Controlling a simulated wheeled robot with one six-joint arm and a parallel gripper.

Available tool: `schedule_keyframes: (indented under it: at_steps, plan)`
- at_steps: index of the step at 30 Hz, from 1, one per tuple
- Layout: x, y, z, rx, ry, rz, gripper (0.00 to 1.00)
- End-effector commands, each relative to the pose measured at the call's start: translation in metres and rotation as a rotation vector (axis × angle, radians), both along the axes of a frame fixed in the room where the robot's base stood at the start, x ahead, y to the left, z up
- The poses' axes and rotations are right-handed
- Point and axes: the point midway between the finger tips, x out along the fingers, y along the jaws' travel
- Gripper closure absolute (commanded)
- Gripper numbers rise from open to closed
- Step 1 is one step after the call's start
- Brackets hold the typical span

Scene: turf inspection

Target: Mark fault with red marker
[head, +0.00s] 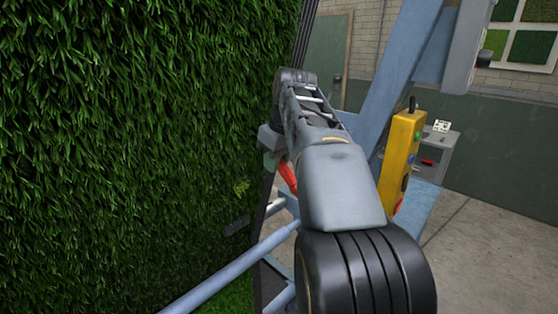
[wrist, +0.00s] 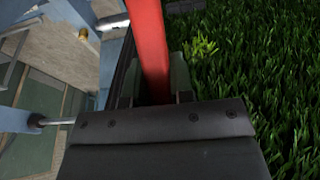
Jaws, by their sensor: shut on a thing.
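A red marker (wrist: 150,45) stands between the two greenish fingers of my gripper (wrist: 153,80) in the wrist view, and the gripper is shut on it. In the head view the marker (head: 287,177) shows as a short red piece beside my gripper (head: 270,161), close to the right edge of the turf. The fault appears to be a pale yellow-green tuft (head: 241,187) on the dark turf wall (head: 120,150). The tuft (wrist: 199,47) also shows just right of the marker in the wrist view. I cannot tell whether the marker touches the turf.
A blue-grey frame (head: 405,80) stands right of the turf, with a bar (head: 235,268) crossing low in front. A yellow control box (head: 400,155) with buttons hangs on it. A grey stand (head: 435,155) is behind. Open concrete floor (head: 490,245) lies at right.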

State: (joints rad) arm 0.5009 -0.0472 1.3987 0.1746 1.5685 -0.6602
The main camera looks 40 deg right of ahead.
Motion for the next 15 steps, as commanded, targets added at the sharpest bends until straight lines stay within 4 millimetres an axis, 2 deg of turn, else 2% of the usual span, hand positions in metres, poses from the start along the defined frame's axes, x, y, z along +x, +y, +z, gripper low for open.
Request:
schedule_keyframes:
  at_steps: [15]
  plan:
    - [-0.001,0.013,0.000,0.000,0.000,0.001,0.99]
